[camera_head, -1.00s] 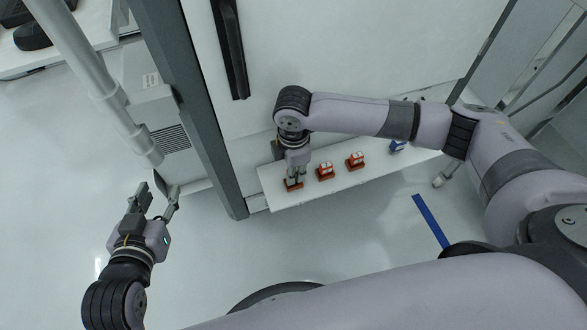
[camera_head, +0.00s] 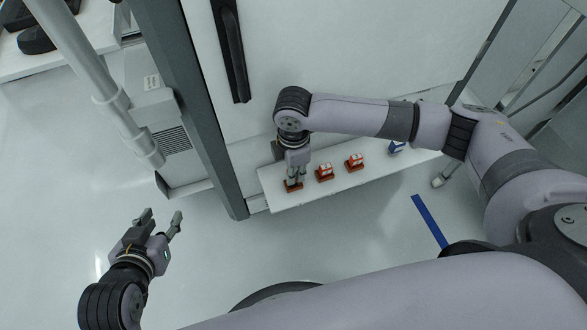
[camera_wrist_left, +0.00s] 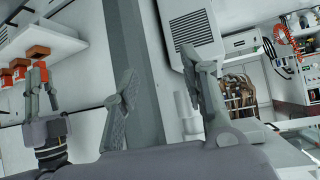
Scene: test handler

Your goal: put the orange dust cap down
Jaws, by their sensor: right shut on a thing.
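My right gripper (camera_head: 294,182) points down at the left end of a white shelf (camera_head: 275,200). It is shut on the orange dust cap, which is mostly hidden by the fingers; an orange base (camera_head: 292,187) shows right at the fingertips. In the left wrist view a red-orange piece shows between the fingers of the right gripper (camera_wrist_left: 39,72), against an orange block (camera_wrist_left: 38,51) on the shelf. I cannot tell whether the cap rests on it. My left gripper (camera_head: 162,215) is open and empty, over the floor at left; its fingers also show in the left wrist view (camera_wrist_left: 160,68).
Two orange-based pieces with white tops (camera_head: 325,173) (camera_head: 355,161) stand to the right on the shelf, then a blue one (camera_head: 397,147). A grey post (camera_head: 190,100) and a box with a vent (camera_head: 165,140) are at left. Floor in front is clear.

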